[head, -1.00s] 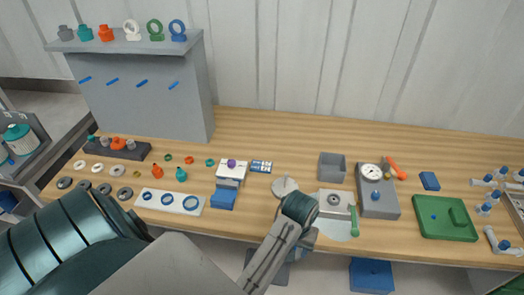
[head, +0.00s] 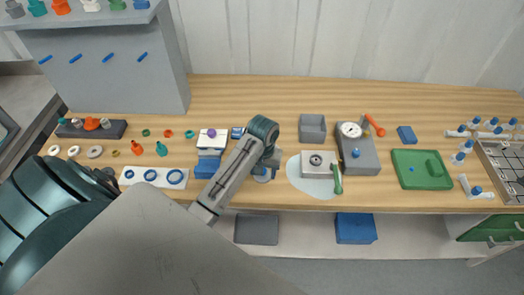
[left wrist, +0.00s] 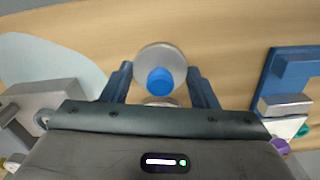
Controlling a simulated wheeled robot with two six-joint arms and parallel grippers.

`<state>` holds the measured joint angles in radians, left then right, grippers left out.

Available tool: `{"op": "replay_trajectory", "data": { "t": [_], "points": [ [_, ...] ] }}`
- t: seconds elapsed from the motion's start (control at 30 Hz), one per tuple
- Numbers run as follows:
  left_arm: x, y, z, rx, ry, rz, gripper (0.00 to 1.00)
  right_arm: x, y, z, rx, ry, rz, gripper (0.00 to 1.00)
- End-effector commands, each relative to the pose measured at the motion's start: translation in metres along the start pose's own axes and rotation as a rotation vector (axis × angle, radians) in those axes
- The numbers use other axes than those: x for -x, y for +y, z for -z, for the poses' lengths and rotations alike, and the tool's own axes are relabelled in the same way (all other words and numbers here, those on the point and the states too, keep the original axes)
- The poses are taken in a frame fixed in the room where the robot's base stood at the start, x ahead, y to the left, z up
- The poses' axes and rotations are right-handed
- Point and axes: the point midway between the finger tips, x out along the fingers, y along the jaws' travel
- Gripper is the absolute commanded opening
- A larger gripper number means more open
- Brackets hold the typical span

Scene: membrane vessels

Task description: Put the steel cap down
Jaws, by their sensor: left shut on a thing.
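My left gripper (head: 267,168) is over the front middle of the wooden bench, left of the pale mat. In the left wrist view its two blue fingers (left wrist: 162,82) are on either side of a round grey steel cap (left wrist: 152,52) with a blue knob, and they are shut on it. Part of another pale round surface shows just below the knob. In the head view the arm hides most of the cap, and I cannot tell whether it touches the bench. My right gripper is not in view.
A grey block with a round port (head: 318,172) and a green handle stand on the pale mat (head: 293,172) to the right. A gauge box (head: 360,160) is beyond. A blue stand (head: 207,168) is to the left. A grey open bin (head: 312,128) stands behind.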

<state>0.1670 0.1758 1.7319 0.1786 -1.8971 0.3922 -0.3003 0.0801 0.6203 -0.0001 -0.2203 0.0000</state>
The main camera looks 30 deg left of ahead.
Motion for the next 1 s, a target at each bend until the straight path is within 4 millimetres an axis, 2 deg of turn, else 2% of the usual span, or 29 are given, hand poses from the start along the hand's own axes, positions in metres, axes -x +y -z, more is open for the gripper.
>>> {"op": "replay_trajectory", "data": {
  "t": [0.07, 0.2, 0.33, 0.7, 0.73, 0.8, 1.0],
  "points": [
    [0.002, -0.005, 0.008, 0.002, 0.000, 0.003, 0.26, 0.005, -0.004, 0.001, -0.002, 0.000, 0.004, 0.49],
    [-0.019, -0.004, 0.007, 0.001, -0.005, 0.001, 0.26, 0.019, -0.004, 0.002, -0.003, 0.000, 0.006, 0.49],
    [-0.033, -0.004, 0.007, 0.000, -0.001, 0.001, 0.26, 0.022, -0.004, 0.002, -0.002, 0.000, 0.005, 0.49],
    [-0.039, -0.004, 0.007, 0.000, 0.000, 0.001, 0.26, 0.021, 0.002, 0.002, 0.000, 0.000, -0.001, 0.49],
    [-0.039, -0.004, 0.007, 0.000, 0.000, 0.002, 0.60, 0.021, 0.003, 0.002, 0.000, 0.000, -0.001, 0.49],
    [-0.039, -0.004, 0.007, 0.000, 0.000, 0.001, 0.73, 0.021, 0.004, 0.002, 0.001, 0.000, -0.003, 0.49],
    [-0.039, -0.004, 0.007, 0.000, 0.000, 0.001, 0.75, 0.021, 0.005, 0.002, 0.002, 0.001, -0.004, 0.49]
  ]
}}
